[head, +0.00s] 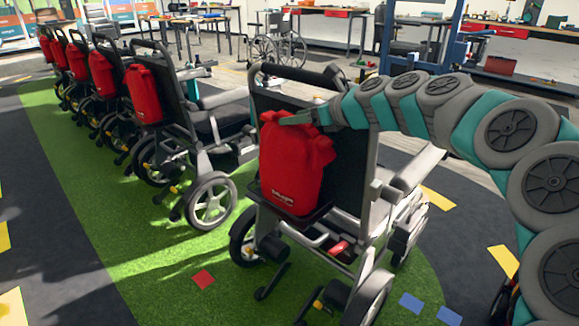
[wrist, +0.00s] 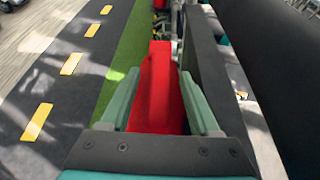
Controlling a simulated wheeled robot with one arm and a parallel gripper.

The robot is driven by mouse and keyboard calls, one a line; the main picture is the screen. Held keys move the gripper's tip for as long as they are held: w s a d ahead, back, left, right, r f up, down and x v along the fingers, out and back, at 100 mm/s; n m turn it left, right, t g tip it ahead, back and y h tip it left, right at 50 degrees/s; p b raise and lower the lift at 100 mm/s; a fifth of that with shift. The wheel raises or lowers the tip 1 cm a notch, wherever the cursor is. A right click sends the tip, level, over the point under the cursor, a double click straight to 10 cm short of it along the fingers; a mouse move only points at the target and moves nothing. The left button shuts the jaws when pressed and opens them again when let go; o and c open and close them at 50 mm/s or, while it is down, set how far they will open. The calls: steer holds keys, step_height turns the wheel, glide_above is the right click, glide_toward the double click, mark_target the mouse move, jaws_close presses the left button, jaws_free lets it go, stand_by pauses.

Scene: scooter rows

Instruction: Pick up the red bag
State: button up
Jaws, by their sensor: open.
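The red bag (head: 296,165) hangs upright on the back of the nearest wheelchair-like scooter (head: 345,150), its base near a dark ledge. My gripper (head: 300,117) is at the top of this bag in the head view, reaching in from the right. In the wrist view the red bag (wrist: 157,90) lies between the two green-grey fingers of my gripper (wrist: 152,85), which stand apart on either side of it. The jaws are open. Whether either finger touches the bag, I cannot tell.
Several more scooters with red bags (head: 142,95) stand in a row at the left. Green turf (head: 130,235) runs beneath them, beside dark floor with yellow marks. A manual wheelchair (head: 277,42) and workbenches (head: 335,12) stand at the back. A blue frame (head: 452,35) stands behind my arm.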

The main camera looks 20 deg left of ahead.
steer(key=shift+x, duration=0.9)
jaws_close()
steer(key=shift+r, duration=0.1)
stand_by(0.7)
